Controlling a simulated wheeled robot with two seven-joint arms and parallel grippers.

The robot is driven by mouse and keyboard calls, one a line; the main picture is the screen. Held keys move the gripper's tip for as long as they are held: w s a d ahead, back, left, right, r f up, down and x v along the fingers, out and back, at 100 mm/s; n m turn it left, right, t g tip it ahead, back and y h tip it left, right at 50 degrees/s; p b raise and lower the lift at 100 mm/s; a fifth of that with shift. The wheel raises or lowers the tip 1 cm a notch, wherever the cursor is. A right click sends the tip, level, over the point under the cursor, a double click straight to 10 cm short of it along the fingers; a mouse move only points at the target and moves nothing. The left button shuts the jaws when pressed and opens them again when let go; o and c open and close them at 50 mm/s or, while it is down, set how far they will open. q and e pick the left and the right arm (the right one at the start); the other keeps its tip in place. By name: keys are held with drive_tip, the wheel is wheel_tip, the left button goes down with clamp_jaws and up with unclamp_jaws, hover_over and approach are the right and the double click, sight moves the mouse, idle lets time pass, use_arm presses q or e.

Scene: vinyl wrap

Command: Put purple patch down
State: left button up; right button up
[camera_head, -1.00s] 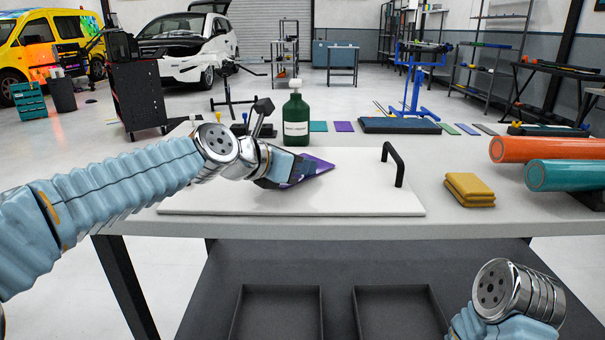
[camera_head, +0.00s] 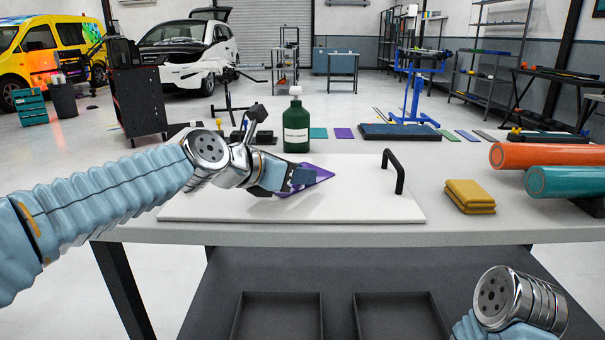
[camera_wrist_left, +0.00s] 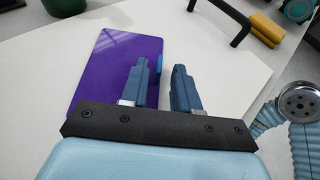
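In the left wrist view the patch (camera_wrist_left: 105,70) lies left of the finger gap, partly behind the left finger. My left gripper (camera_head: 297,180) is over the board beside the patch. A small blue tab (camera_wrist_left: 160,66) shows at the patch's right edge. Of my right arm only a wrist section shows; its gripper is out of view.
A black handle (camera_head: 398,172) rises from the board's right side. A green bottle (camera_head: 296,125) stands behind the board. Folded yellow cloths (camera_head: 470,196) and orange (camera_head: 550,154) and teal (camera_head: 565,180) rolls lie to the right. Two black trays sit on the shelf below.

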use_arm(q)
drive_tip(key=v, duration=1)
drive_tip(key=shift+s+a+p, duration=0.2)
drive_tip(key=shift+p, duration=0.1)
